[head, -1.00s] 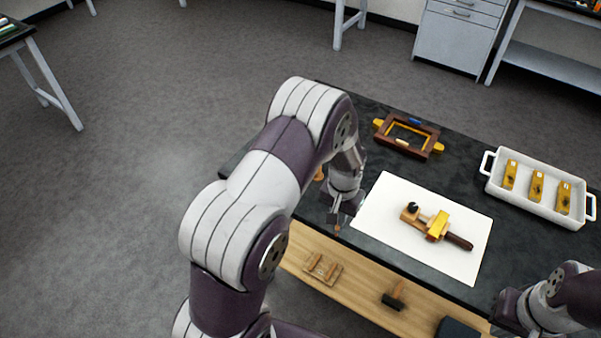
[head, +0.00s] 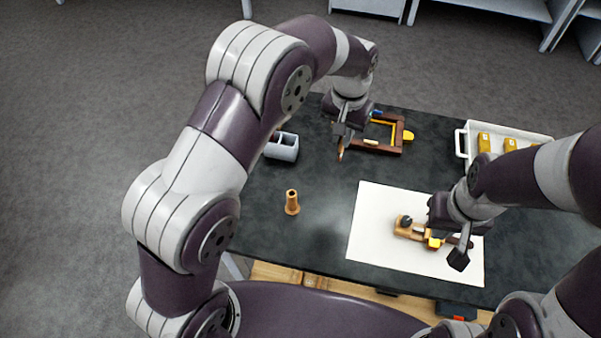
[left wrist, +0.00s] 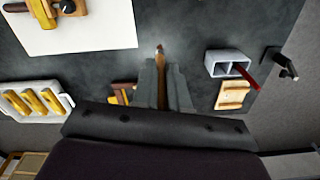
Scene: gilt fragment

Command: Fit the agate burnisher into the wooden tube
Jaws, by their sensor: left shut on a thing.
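The agate burnisher (head: 340,154), a thin brown stick, is in my left gripper (head: 341,135), which is shut on it above the back of the dark table. The wooden tube (head: 292,203), a short brown cylinder with a flared base and a dark open top, stands upright left of the white sheet, apart from both grippers. My right gripper (head: 459,252) is low over the sheet; its jaw opening cannot be made out.
A wood and brass clamp-like tool (head: 410,230) lies on the white sheet (head: 372,235), partly behind my right gripper. A wooden frame (head: 397,137) lies near the burnisher. A grey divided holder (head: 282,150) stands left; a white tray (head: 462,140) is at back right. Table around the tube is clear.

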